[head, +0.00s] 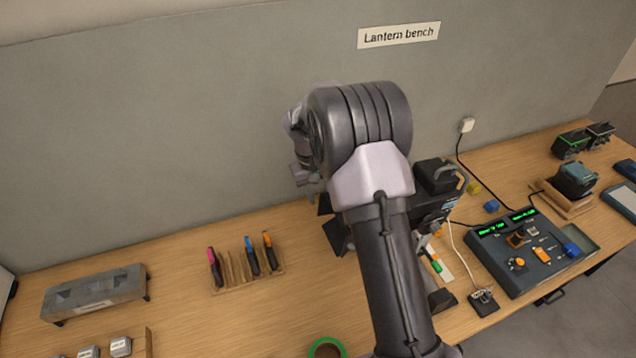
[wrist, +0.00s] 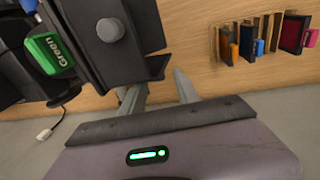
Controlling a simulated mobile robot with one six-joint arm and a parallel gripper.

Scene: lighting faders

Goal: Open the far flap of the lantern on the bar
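The lantern is black and largely hidden behind my arm in the head view. Its body (head: 437,178) shows to the right of the arm, and dark flap plates (head: 337,237) show to the left. In the wrist view the lantern's dark plates fill the upper left, with a round grey knob (wrist: 110,30) and a green tag reading "Green" (wrist: 52,55). A dark flap (wrist: 145,68) lies just beyond my gripper (wrist: 158,88). The gripper's two fingers are apart, with nothing visibly clamped. Whether the fingertips touch the flap cannot be told. The bar is not clearly visible.
A wooden rack (head: 248,279) with coloured pieces stands left of the lantern. A control desk (head: 525,252) and cables lie to the right. A grey metal block (head: 95,292) is at far left. The wall (head: 150,130) rises close behind. Bench between rack and block is clear.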

